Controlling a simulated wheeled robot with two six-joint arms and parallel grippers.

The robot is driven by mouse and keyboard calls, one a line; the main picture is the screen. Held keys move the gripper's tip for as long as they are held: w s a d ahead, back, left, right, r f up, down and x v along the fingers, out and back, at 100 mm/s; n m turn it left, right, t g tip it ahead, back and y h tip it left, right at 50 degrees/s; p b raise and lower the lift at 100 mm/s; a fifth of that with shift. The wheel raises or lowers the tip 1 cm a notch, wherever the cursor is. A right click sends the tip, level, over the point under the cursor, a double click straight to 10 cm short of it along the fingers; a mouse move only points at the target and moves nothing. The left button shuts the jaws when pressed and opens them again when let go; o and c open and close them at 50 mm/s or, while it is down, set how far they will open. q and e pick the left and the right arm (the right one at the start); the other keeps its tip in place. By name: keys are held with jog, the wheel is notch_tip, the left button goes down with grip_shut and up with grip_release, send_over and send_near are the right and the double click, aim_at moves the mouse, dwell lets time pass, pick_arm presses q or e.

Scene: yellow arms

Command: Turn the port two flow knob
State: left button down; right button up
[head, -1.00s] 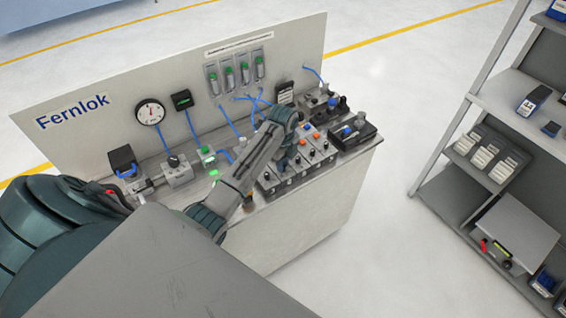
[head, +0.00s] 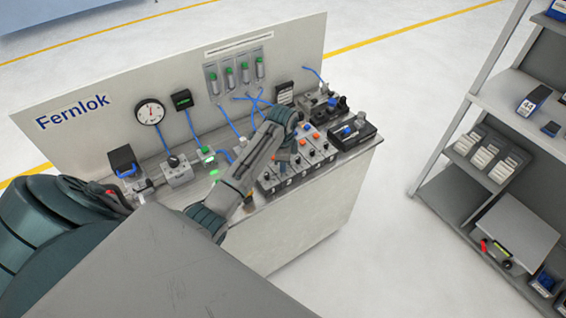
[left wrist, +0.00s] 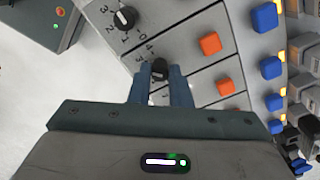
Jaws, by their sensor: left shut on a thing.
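In the left wrist view, a grey valve block (left wrist: 185,52) carries black flow knobs with printed number scales, orange square buttons and blue buttons. My left gripper (left wrist: 160,78) is shut on one black knob (left wrist: 160,67), with a blue-grey finger on each side of it. Another black knob (left wrist: 125,17) with a white pointer line stands free at the upper left. An orange button (left wrist: 210,43) is right of the held knob. In the head view my left gripper (head: 283,162) is at the valve block (head: 305,160) on the bench, and my arm hides part of it. My right gripper does not show.
The bench (head: 320,205) has an upright Fernlok panel (head: 110,85) with a round gauge (head: 150,111), blue tubes (head: 228,122) and green-topped flow meters (head: 229,76). A dark tray (head: 352,133) lies at its right end. A shelf rack (head: 475,75) stands right, with clear floor between.

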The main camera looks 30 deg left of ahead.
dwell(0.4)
pick_arm(q)
jog(key=c, duration=1.3)
grip_release()
jog(key=shift+c, duration=0.2)
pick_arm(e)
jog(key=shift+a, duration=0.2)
pick_arm(q)
jog(key=shift+r, duration=0.1)
